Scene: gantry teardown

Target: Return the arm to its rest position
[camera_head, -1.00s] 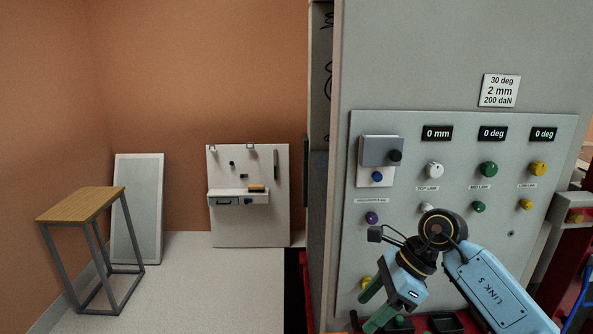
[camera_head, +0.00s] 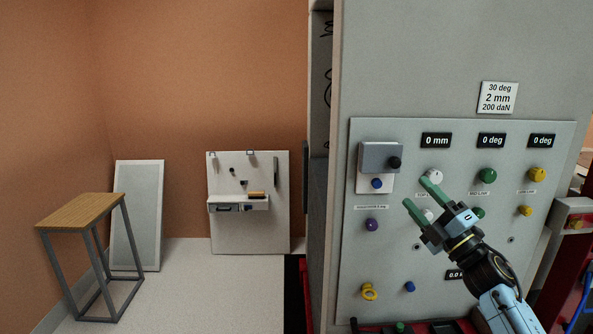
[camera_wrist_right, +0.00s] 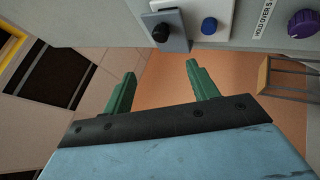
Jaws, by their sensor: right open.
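My right gripper (camera_head: 417,191) is in front of the grey control panel (camera_head: 400,270), with its green fingers pointing up and left. The fingers are apart with nothing between them. In the head view they overlap the area below the white knob (camera_head: 435,176), covering part of the label and a small white button. I cannot tell whether a finger touches the panel. My left gripper is not in view.
Red parts (camera_head: 585,260) stand at the right. A wooden-topped stand (camera_head: 80,211) and a pegboard (camera_head: 250,235) are at the left, with clear floor between.

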